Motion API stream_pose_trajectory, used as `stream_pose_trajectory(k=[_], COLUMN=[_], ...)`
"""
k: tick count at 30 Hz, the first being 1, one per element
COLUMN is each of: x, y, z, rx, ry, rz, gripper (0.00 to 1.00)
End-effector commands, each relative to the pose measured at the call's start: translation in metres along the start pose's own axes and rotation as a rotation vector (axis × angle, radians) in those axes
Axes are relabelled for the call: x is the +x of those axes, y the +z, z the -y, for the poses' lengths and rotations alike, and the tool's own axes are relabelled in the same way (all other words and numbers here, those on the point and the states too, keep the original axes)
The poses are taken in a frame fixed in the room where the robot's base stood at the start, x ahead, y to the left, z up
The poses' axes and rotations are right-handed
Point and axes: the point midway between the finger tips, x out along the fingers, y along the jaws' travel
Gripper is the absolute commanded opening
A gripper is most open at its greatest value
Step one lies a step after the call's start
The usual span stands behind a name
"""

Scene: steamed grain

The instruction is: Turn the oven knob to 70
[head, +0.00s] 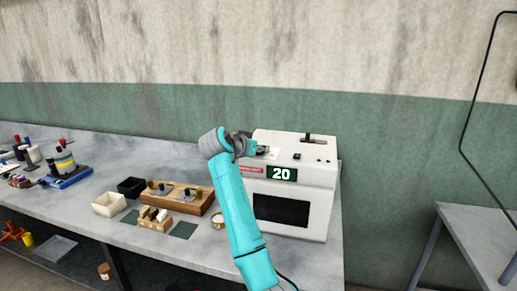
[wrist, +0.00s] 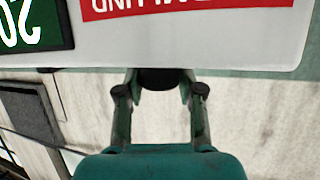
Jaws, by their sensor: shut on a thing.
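The white oven (head: 318,176) stands on the right end of the long bench. Its green display (head: 282,174) reads 20. In the wrist view, the display (wrist: 35,25) shows upside down, only in part. My gripper (head: 254,149) is at the top left of the oven. In the wrist view, my gripper (wrist: 160,90) has its two fingers on either side of a dark round knob (wrist: 158,79), shut on it. The knob's pointer and markings cannot be seen. In the head view my arm and gripper hide the knob.
A wooden block (head: 190,201), a white bin (head: 109,205) and a black bin (head: 131,187) stand left of the oven. Bottles on a blue tray (head: 68,177) are at the far left. A separate grey table (head: 478,235) is at right, across a gap.

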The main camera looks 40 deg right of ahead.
Motion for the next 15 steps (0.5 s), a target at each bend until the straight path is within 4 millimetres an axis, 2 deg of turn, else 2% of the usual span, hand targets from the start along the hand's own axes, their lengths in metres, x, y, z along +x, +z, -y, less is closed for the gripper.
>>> stream_pose_trajectory(k=[2, 3, 5, 15], x=[0.0000, 0.0000, 0.0000, -0.0015], y=[0.0004, 0.0004, 0.0004, 0.0002], z=[0.0004, 0.0004, 0.0003, 0.0003], rx=[-0.001, -0.001, -0.001, -0.001], ry=[-0.001, -0.001, -0.001, -0.001], rz=[0.001, 0.001, 0.001, 0.000], gripper=[0.02, 0.47, 0.62, 0.63])
